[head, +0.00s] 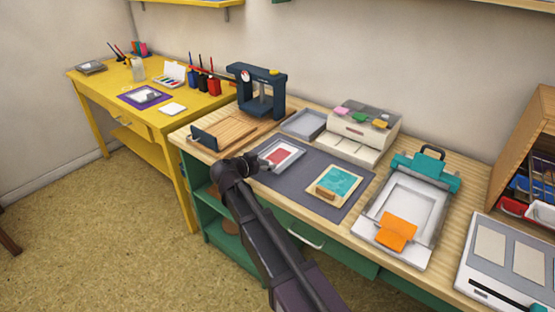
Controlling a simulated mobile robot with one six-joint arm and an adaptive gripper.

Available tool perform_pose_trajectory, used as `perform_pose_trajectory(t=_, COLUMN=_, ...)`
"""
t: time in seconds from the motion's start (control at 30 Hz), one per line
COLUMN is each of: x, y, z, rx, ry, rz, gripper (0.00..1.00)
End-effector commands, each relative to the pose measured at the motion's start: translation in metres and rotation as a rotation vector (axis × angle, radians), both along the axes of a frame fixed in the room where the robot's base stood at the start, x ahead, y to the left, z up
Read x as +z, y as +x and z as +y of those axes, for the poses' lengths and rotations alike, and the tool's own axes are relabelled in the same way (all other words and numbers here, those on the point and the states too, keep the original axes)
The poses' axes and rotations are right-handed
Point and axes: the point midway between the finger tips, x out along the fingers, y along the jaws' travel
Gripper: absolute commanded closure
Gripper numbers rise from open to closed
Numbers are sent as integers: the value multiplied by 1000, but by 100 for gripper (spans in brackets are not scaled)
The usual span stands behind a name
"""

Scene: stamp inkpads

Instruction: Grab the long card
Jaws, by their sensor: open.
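I cannot tell which thing is the long card. Flat pale cards or panels (490,243) show on a white device at the right edge, and a small white sheet (172,109) lies on the yellow table. My gripper (266,163) is small in the head view and looks empty. It is above the left part of the grey mat, at the left edge of a pale tray (298,151) with a red pad (279,156). The arm hides part of the bench front.
The mat (300,182) also bears a teal pad (336,181) in a pale frame. A teal-and-white press (376,205) with an orange piece (397,232) stands right. A dark blue press (262,88), a wooden board (228,131) and a white box (365,137) stand behind.

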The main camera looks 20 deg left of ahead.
Motion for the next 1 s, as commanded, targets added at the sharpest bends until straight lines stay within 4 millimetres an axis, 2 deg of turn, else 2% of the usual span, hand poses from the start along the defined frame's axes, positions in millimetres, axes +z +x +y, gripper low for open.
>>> perform_pose_trajectory(t=0.5, x=0, y=-1, z=1, rx=2, ry=1, rz=0, gripper=0)
perform_pose_trajectory(t=0.53, x=0, y=-1, z=1, rx=2, ry=1, rz=0, gripper=3)
perform_pose_trajectory(t=0.57, x=0, y=-1, z=1, rx=2, ry=1, rz=0, gripper=12)
perform_pose_trajectory(t=0.8, x=0, y=-1, z=1, rx=2, ry=1, rz=0, gripper=83)
perform_pose_trajectory(t=0.83, x=0, y=-1, z=1, rx=2, ry=1, rz=0, gripper=88)
perform_pose_trajectory(t=1.0, x=0, y=-1, z=1, rx=1, ry=0, rz=0, gripper=88)
